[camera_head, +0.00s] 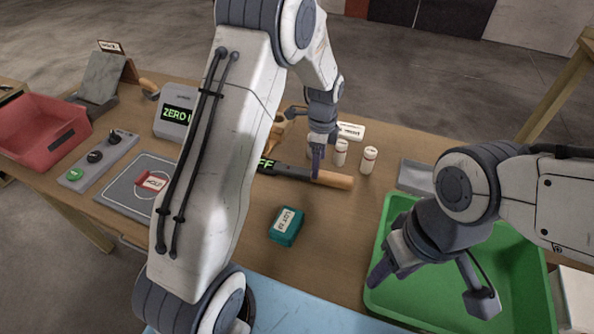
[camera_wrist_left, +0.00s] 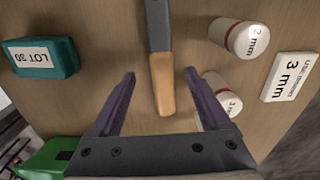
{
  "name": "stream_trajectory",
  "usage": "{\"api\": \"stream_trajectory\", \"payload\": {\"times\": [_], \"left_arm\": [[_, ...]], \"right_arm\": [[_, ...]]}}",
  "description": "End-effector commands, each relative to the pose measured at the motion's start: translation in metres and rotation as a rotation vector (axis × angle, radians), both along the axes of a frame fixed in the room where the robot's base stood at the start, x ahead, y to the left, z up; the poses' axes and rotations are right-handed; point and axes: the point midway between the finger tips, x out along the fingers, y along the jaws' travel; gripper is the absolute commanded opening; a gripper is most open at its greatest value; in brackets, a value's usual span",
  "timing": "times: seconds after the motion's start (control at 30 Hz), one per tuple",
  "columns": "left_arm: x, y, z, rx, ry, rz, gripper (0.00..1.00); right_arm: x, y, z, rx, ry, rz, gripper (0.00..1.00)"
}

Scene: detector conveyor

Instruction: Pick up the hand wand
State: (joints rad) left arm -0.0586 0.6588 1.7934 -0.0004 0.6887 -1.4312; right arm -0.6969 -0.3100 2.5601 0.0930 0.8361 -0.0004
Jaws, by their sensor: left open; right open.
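The hand wand lies flat on the wooden table, with a black shaft (camera_head: 288,171) and a tan handle (camera_head: 335,180). Part of the wand is hidden behind my left arm. My left gripper (camera_head: 318,166) is open and points down over the wand near the handle. In the left wrist view, the tan handle (camera_wrist_left: 162,85) lies between the two open fingers (camera_wrist_left: 160,85), with a gap on each side. My right gripper (camera_head: 428,288) is open and empty over the green tray (camera_head: 391,212).
White cylinders (camera_head: 368,160) and a white "3 mm" block (camera_wrist_left: 291,77) stand close to the wand. A teal "LOT 30" box (camera_head: 286,226) is in front. A red bin (camera_head: 38,135), a button panel (camera_head: 97,158) and a display unit (camera_head: 176,112) are at left.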

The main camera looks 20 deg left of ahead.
Motion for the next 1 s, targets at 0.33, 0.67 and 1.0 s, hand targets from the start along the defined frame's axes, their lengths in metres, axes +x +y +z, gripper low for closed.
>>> {"api": "stream_trajectory", "payload": {"times": [0.33,0.67,1.0], "left_arm": [[0.002,-0.002,-0.044,0.001,0.005,0.0,0.8],[0.003,-0.002,-0.053,0.0,0.0,0.001,0.8],[0.003,-0.002,-0.052,0.0,-0.001,0.001,0.0]], "right_arm": [[0.0,0.0,0.015,0.0,0.0,0.0,0.5],[0.0,0.0,0.016,0.0,0.0,0.0,0.5],[0.0,0.0,0.016,0.0,0.0,0.0,0.5]]}}
